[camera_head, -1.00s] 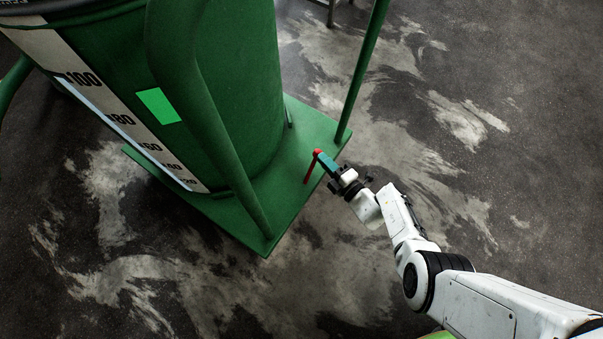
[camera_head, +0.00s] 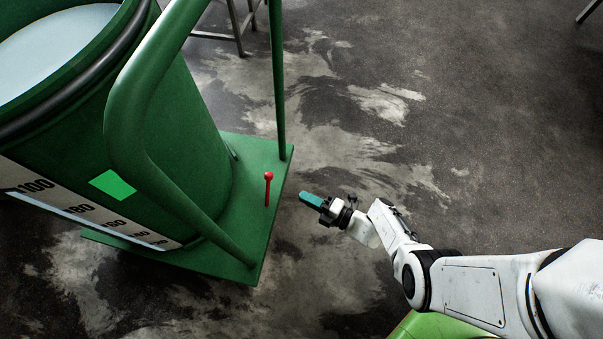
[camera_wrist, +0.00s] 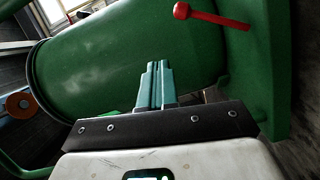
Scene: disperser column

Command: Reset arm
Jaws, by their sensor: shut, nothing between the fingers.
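My gripper (camera_head: 311,200) has teal fingers and is shut with nothing between them. It hangs over the floor just right of the green base plate, apart from the red lever (camera_head: 268,188). The lever stands upright on the plate, with a round knob on top. In the wrist view my gripper (camera_wrist: 155,68) points at the green drum, and the red lever (camera_wrist: 215,17) shows at the upper right, clear of the fingertips.
The green drum (camera_head: 185,110) with a number scale (camera_head: 80,207) stands on the base plate (camera_head: 262,236) at left. Green tube posts (camera_head: 277,80) rise from the plate. Metal stand legs (camera_head: 237,25) show at the top. The floor (camera_head: 400,150) at right is clear.

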